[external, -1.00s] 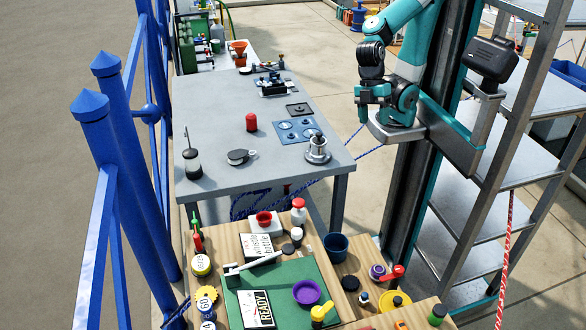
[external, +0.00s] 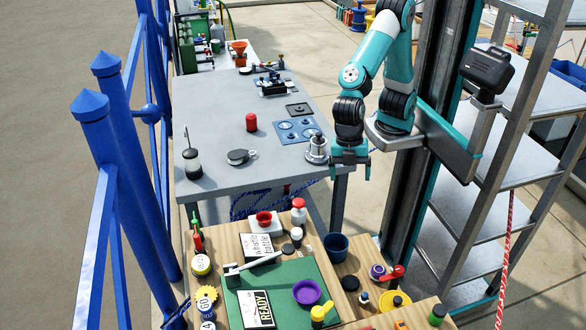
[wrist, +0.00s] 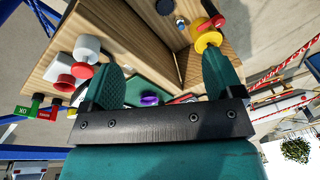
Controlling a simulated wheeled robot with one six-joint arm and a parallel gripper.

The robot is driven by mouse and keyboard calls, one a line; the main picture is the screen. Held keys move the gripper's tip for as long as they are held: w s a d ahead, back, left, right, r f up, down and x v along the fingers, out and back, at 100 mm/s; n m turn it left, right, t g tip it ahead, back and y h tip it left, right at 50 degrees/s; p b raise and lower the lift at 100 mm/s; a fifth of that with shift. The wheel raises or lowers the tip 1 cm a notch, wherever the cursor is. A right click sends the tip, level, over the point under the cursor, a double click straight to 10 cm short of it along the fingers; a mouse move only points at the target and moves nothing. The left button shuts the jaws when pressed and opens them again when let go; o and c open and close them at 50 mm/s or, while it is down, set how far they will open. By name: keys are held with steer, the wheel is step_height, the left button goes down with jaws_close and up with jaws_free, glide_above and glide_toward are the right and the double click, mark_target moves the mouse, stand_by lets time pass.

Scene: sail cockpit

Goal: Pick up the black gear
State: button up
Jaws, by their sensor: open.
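A dark round disc (external: 350,284) lies on the wooden bench top right of the green mat in the external view. A smaller dark disc (external: 288,249) lies near the white bottle. Both are too small to show teeth, so I cannot tell which is the black gear. A black round piece (wrist: 165,6) also shows at the top edge of the wrist view. My gripper (external: 350,174) hangs fingers down beside the right edge of the grey table, above and behind the wooden bench. In the wrist view its two teal fingers (wrist: 160,78) are wide apart with nothing between them.
The wooden bench is crowded: a dark blue cup (external: 336,246), a purple bowl (external: 307,292), a red-handled valve (external: 391,273) and a yellow gear (external: 206,299). A silver winch (external: 316,148) stands close left of my gripper. Metal shelves (external: 490,210) stand at the right.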

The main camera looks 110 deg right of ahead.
steer(key=w+a+f+n+h+b, duration=0.15)
steer(key=a+f+n, duration=0.35)
steer(key=a+f, duration=0.9)
glide_above(352, 283)
steer(key=shift+t+h, duration=0.25)
steer(key=shift+t, duration=0.05)
step_height(352, 283, down, 12)
steer(key=shift+w+f, duration=0.15)
steer(key=shift+f, duration=0.1)
steer(key=shift+f+p, duration=0.5)
steer(key=shift+f, duration=2.4)
steer(key=c, duration=1)
steer(key=shift+a, duration=0.1)
steer(key=shift+c, duration=0.3)
steer(key=shift+r, duration=0.2)
